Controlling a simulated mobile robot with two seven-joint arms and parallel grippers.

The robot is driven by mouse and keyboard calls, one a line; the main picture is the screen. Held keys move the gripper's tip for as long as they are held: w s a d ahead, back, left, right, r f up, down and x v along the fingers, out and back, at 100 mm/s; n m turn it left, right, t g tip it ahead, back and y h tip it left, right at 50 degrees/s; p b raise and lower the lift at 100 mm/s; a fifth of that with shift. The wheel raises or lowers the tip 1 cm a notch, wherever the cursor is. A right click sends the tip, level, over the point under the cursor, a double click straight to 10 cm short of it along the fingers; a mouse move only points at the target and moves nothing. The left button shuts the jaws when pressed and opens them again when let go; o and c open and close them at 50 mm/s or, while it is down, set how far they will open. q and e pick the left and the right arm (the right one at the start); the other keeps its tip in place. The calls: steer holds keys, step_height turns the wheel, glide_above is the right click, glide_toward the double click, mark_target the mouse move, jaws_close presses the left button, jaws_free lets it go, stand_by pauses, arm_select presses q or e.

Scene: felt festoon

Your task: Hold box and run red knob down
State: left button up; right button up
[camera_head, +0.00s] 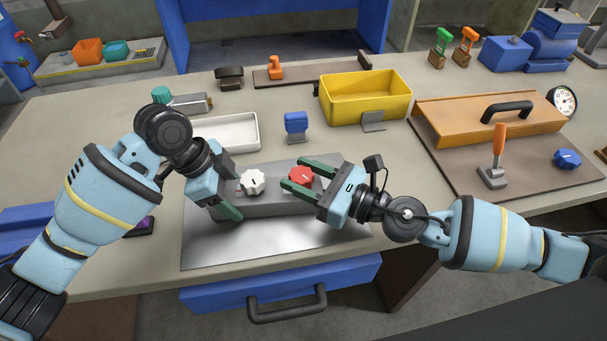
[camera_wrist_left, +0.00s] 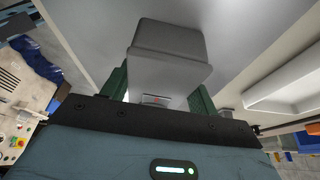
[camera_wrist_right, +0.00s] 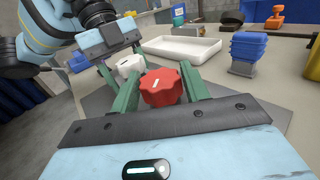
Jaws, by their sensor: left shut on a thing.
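A grey box (camera_head: 268,205) with a white knob (camera_head: 252,182) and a red knob (camera_head: 300,178) sits on a metal plate (camera_head: 205,250). My left gripper (camera_head: 232,200) is shut on the box's left end; in the left wrist view the box end (camera_wrist_left: 170,50) lies between its green fingers. My right gripper (camera_head: 292,174) is open at the red knob. In the right wrist view the red knob (camera_wrist_right: 162,87) stands between the parted green fingers, with a gap visible at its right side. The white knob (camera_wrist_right: 130,65) shows behind it, each knob with a pointer mark.
A white tray (camera_head: 232,132) and a blue block (camera_head: 296,122) stand behind the box. A yellow bin (camera_head: 366,97) is at the back. An orange-lidded panel (camera_head: 485,120), an orange-handled lever (camera_head: 497,150) and a blue knob (camera_head: 567,159) are at right.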

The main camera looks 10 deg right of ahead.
steer(key=c, duration=0.6)
steer(key=shift+o, duration=0.2)
steer(key=shift+r, duration=0.1)
steer(key=shift+a+r+m+t+h, duration=0.1)
steer(key=shift+m+t+h, duration=0.4)
steer(key=shift+m+t, duration=0.1)
steer(key=m+t+h, duration=0.2)
steer(key=h, duration=0.1)
steer(key=m+t+h, duration=0.2)
steer(key=h, duration=0.1)
steer(key=shift+s+a+m, duration=0.15)
steer(key=shift+m, duration=0.15)
steer(key=m+h, duration=0.2)
steer(key=h, duration=0.1)
steer(key=m+t+h, duration=0.1)
steer(key=m+h, duration=0.1)
steer(key=h, duration=0.2)
steer(key=shift+f+m+h, duration=0.2)
steer(key=shift+m+h, duration=0.1)
steer(key=m+g+h, duration=0.1)
steer(key=m+h, duration=0.1)
steer(key=h, duration=0.2)
steer(key=m+g+h, duration=0.1)
steer(key=m+h, duration=0.2)
steer(key=h, duration=0.1)
steer(key=shift+m+g, duration=0.3)
